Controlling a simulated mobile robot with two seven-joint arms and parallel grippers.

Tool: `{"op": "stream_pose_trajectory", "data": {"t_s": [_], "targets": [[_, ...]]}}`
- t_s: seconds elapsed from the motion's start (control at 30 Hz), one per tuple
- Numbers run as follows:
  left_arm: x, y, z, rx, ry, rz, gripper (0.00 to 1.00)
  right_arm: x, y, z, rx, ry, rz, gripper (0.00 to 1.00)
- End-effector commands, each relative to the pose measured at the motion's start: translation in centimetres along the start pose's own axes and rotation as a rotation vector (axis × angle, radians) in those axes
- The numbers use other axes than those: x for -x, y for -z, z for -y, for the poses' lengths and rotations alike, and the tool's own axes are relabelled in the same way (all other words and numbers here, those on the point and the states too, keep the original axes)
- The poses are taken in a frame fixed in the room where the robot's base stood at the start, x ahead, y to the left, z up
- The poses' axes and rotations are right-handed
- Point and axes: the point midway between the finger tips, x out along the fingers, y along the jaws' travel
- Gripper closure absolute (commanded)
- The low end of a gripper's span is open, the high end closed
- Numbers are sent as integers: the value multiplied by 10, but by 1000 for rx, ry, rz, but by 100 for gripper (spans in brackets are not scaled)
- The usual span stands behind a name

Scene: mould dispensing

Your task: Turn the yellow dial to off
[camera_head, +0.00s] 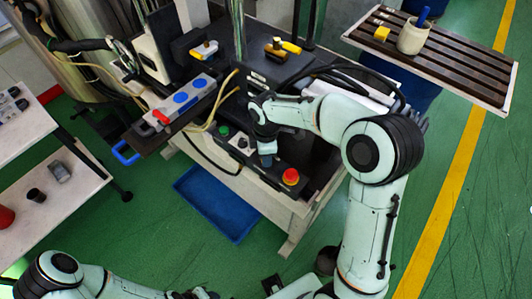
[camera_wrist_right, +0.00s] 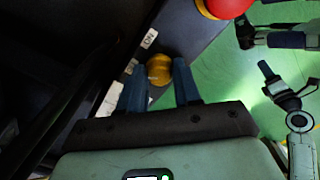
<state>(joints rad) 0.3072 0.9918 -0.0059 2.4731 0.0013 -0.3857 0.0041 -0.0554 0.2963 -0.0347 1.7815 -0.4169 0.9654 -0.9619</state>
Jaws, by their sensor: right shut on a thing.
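The yellow dial (camera_wrist_right: 159,69) sits on the dark control panel (camera_wrist_right: 190,30). It shows between the two blue fingers of my right gripper (camera_wrist_right: 160,87), which is shut on it. In the head view my right gripper (camera_head: 267,158) reaches down onto the panel and hides the dial. A small white label (camera_wrist_right: 149,39) lies beside the dial, but I cannot read the dial's setting. My left arm (camera_head: 75,279) is at the bottom left of the head view. Its gripper is only partly visible at the lower edge, and its finger state is unclear.
A red mushroom button (camera_head: 290,176) is on the same panel, right of my right gripper. A green button (camera_head: 224,131) is to the left. A blue tray (camera_head: 217,203) lies below the machine. A slatted table (camera_head: 455,61) stands at the upper right.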

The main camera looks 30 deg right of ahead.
Motion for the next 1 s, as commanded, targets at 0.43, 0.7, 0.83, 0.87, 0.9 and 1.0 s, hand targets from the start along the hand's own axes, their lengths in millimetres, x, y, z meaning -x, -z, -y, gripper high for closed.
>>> {"op": "stream_pose_trajectory", "data": {"t_s": [0.43, 0.7, 0.83, 0.87, 0.9, 1.0], "targets": [[0, 0, 0, 0, 0, 0, 57, 0, 0, 0, 13, -2, 0, 97], [0, 0, 0, 0, 0, 0, 57, 0, 0, 0, 12, -1, 0, 42], [0, 0, 0, 0, 0, 0, 57, 1, 0, 0, 11, -1, 0, 42], [1, 0, 0, 0, 0, 0, 57, 2, 0, 0, 11, -2, 0, 42], [1, 0, 0, 0, 0, -1, 57, 5, 0, -1, 11, -2, -1, 42], [3, 1, -1, -1, -1, -2, 57, 17, 0, -1, 11, -4, -1, 42]]}}
